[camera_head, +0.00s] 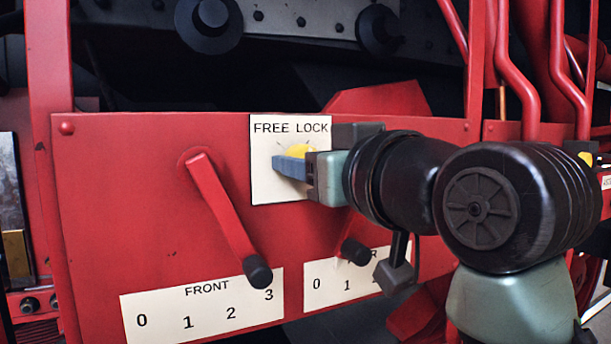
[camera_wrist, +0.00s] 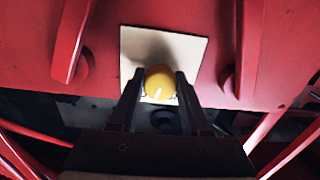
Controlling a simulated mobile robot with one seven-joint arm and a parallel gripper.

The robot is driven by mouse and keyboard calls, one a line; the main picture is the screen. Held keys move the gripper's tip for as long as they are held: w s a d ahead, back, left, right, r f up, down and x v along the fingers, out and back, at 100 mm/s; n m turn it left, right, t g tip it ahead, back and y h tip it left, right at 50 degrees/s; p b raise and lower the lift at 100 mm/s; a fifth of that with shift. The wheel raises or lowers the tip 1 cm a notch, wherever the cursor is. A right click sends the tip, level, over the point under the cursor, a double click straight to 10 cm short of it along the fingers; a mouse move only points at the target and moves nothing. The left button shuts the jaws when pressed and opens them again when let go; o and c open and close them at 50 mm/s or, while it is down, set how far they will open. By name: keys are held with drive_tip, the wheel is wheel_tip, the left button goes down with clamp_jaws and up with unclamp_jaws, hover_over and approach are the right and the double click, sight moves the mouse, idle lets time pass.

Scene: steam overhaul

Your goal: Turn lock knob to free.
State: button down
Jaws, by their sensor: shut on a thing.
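The yellow lock knob (camera_head: 301,151) sits on a cream plate (camera_head: 262,188) marked FREE on the left and LOCK on the right. In the wrist view the knob (camera_wrist: 160,82) shows as a rounded yellow shape in front of the plate (camera_wrist: 192,50). My gripper (camera_head: 292,165) reaches in from the right in the head view, its fingers at the knob. In the wrist view my gripper (camera_wrist: 160,88) has one finger on each side of the knob and is shut on it. The fingers hide part of the knob, and which mark it points to cannot be told.
A red lever (camera_head: 222,205) with a black end hangs left of the plate, above the FRONT scale (camera_head: 205,310). A second lever's black end (camera_head: 355,251) is below my gripper, by another numbered scale (camera_head: 325,285). Red pipes (camera_head: 515,70) stand at the right.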

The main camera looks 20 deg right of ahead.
drive_tip(key=n+b, duration=0.3)
drive_tip(key=n, duration=0.3)
drive_tip(key=n+b, duration=0.2)
drive_tip(key=n, duration=0.3)
drive_tip(key=shift+n+h, duration=0.3)
idle(0.4)
drive_tip(key=shift+c, duration=1.8)
unclamp_jaws()
drive_tip(key=shift+s, duration=0.1)
